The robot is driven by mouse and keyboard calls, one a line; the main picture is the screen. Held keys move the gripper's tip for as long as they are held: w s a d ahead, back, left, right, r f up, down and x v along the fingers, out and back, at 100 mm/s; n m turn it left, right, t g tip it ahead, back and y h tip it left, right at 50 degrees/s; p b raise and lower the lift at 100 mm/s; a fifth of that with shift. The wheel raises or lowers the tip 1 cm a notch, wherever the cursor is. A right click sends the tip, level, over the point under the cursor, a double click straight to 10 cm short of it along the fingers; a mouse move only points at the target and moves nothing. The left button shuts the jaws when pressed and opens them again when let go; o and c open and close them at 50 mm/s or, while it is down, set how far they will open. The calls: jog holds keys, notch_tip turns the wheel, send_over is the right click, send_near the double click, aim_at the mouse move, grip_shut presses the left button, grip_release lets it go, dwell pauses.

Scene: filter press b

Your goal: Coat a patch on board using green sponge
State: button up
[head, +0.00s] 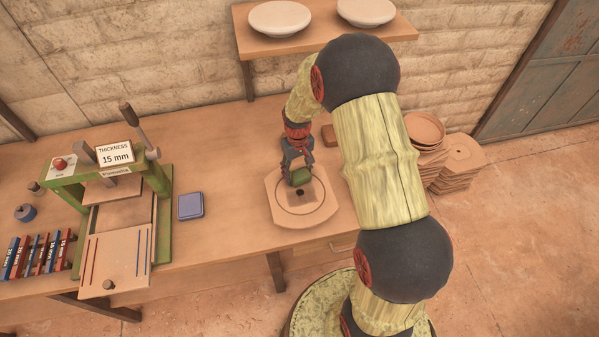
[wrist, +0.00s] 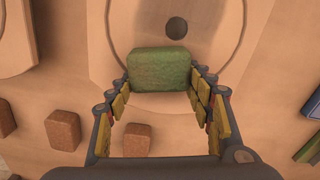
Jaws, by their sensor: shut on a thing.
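The green sponge (head: 300,177) is a small block between the fingertips of my gripper (head: 297,165). In the wrist view the sponge (wrist: 160,69) sits between the two fingers of my gripper (wrist: 160,85), which are shut on it. The board (head: 283,212) is a pale flat piece with cut corners, a drawn circle and a dark round spot. In the wrist view the board (wrist: 112,15) lies under the sponge, with the dark spot just beyond it. I cannot tell whether the sponge touches the board.
A green press (head: 165,185) stands at the left of the table, with a blue box (head: 190,206) beside it. Brown blocks (wrist: 63,130) lie near the gripper. A shelf (head: 325,33) holds pale bowls. Stacked pieces (head: 455,165) stand at the right. Bare table lies between blue box and board.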

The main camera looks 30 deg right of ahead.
jog(key=r, duration=0.2)
jog(key=r+p, duration=0.1)
jog(key=shift+s+a+r, duration=0.1)
jog(key=shift+s+r, duration=0.1)
jog(key=shift+s, duration=0.1)
jog(key=shift+w+r+p, duration=0.25)
jog(key=shift+r+p, duration=0.25)
jog(key=shift+r, duration=0.1)
jog(key=shift+s+r+p, duration=0.15)
jog(key=shift+r+p, duration=0.85)
jog(key=shift+r, duration=0.65)
